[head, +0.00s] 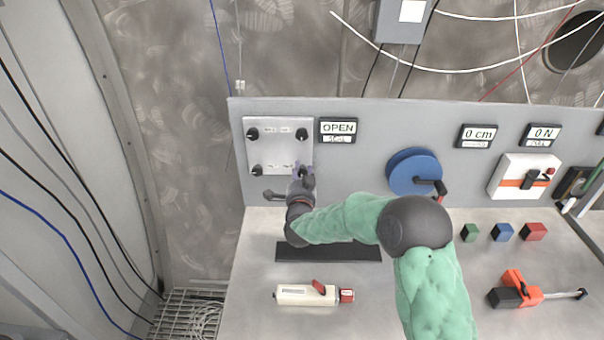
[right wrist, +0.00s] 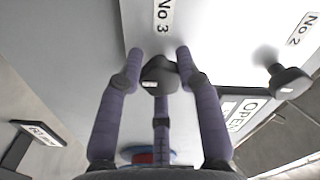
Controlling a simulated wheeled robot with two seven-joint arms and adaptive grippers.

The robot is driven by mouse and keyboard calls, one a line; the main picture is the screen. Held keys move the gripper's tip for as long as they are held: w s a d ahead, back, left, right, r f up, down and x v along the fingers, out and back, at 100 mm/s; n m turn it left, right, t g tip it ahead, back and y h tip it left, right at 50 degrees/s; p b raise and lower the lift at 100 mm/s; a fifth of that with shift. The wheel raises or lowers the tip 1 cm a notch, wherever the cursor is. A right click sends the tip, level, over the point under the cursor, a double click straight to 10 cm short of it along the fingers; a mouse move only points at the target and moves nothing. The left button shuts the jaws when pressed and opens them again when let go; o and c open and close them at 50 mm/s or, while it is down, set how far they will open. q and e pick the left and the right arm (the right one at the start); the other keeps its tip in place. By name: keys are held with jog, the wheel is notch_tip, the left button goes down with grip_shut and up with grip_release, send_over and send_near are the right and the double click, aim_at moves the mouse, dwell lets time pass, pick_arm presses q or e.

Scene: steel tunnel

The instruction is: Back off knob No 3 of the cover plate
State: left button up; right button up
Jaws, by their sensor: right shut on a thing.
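The pale cover plate (head: 280,147) is mounted on the upright grey panel, with black knobs at its corners. My right gripper (head: 302,176) is at the plate's lower right corner and hides most of the knob there. In the right wrist view, black knob No 3 (right wrist: 159,74) sits between my purple fingers, below its label "No 3" (right wrist: 163,14). The right gripper (right wrist: 159,66) is shut on this knob. Knob No 2 (right wrist: 288,80) stands free to the right in that view. My left gripper is not in view.
An "OPEN" display (head: 338,130) is right of the plate. A blue wheel with a crank (head: 411,171) is further right. On the bench are a dark mat (head: 335,251), a cream tool (head: 306,294), coloured cubes (head: 502,232) and an orange tool (head: 522,290).

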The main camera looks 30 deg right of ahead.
jog(key=o, duration=1.1)
jog(key=shift+a, duration=0.1)
jog(key=shift+o, duration=0.2)
jog(key=shift+s, duration=0.1)
jog(key=v, duration=1.1)
jog(key=shift+s+a, duration=0.15)
jog(key=shift+s, duration=0.2)
jog(key=shift+f, duration=0.1)
